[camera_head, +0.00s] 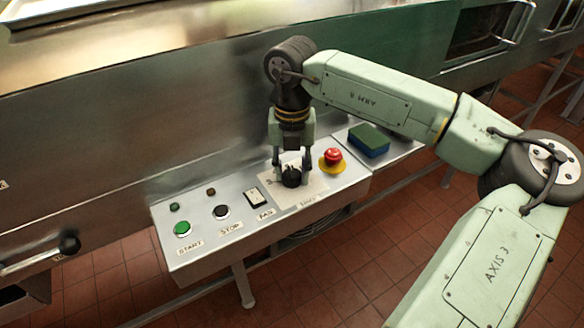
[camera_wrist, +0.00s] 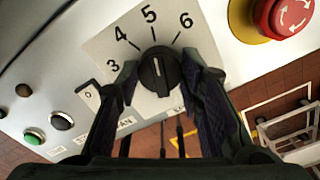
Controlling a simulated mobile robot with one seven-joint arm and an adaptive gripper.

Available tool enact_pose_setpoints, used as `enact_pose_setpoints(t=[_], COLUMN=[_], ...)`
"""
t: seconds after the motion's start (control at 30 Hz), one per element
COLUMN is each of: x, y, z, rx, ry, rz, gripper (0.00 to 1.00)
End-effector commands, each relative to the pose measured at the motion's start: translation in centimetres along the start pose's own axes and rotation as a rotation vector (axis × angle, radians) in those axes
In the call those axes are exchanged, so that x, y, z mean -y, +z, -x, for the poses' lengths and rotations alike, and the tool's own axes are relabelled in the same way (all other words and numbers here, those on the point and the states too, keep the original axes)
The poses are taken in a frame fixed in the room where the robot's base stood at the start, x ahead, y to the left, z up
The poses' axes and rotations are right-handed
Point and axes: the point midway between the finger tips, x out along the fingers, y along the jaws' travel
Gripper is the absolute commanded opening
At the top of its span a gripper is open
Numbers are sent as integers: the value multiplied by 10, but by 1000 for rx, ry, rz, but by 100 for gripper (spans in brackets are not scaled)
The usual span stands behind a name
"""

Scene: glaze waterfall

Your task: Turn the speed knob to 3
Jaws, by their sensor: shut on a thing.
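The black speed knob (camera_head: 291,177) sits on a pale dial plate on the sloping control panel. My gripper (camera_head: 292,182) points down over it, with its fingers on either side of the knob and shut on it. In the wrist view the knob (camera_wrist: 159,72) lies between the two dark fingers (camera_wrist: 161,84). The numbers 3, 4, 5 and 6 show around it, with 5 straight above and 3 at the left by a finger. A short white line on the knob's ridge lies roughly along the direction of 5. Lower dial marks are hidden by the fingers.
A red emergency button (camera_head: 333,157) on a yellow base is close to the right of the knob. A fan rocker switch (camera_head: 256,198), black stop button (camera_head: 221,212) and green start button (camera_head: 182,229) are to the left. A blue-green sponge (camera_head: 369,141) lies at right.

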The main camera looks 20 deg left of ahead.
Motion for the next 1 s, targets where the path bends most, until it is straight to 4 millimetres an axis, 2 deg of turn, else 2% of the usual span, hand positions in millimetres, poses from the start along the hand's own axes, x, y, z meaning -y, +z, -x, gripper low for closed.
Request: enact_pose_setpoints(t=[0.27, 0.47, 1.0], x=[0, 0, 0], y=[0, 0, 0], z=[-1, -2, -2], rx=[1, 1, 1], ry=[0, -1, -1], rz=[18, 100, 574], gripper=[6, 6, 6])
